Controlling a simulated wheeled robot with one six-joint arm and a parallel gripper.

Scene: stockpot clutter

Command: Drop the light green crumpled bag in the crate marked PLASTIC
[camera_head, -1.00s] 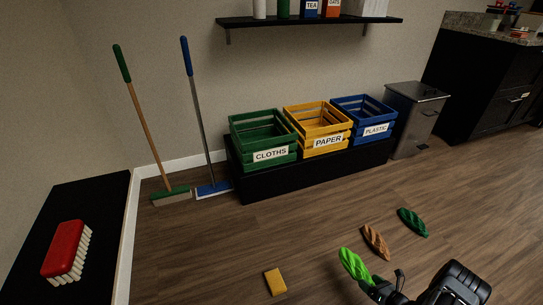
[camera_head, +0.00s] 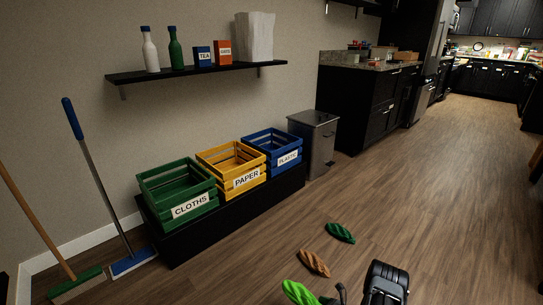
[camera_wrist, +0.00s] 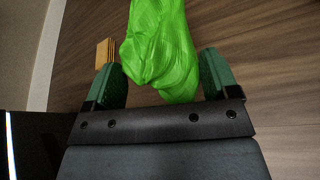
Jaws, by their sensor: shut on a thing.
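The light green crumpled bag (camera_head: 298,292) is at the bottom edge of the head view, partly cut off. In the wrist view the bag (camera_wrist: 160,45) fills the space between the two green finger pads. My gripper (camera_wrist: 162,70) is shut on it. The crate marked PLASTIC (camera_head: 287,160) is blue and slatted, with an open top. It is the right-hand crate of the row on a low black bench by the wall, well beyond my gripper.
The yellow PAPER crate (camera_head: 247,180) and green CLOTHS crate (camera_head: 193,206) stand left of it. A grey bin (camera_head: 318,140) stands to its right. A brown crumpled thing (camera_head: 314,263) and a dark green one (camera_head: 340,233) lie on the floor. Floor before the bench is clear.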

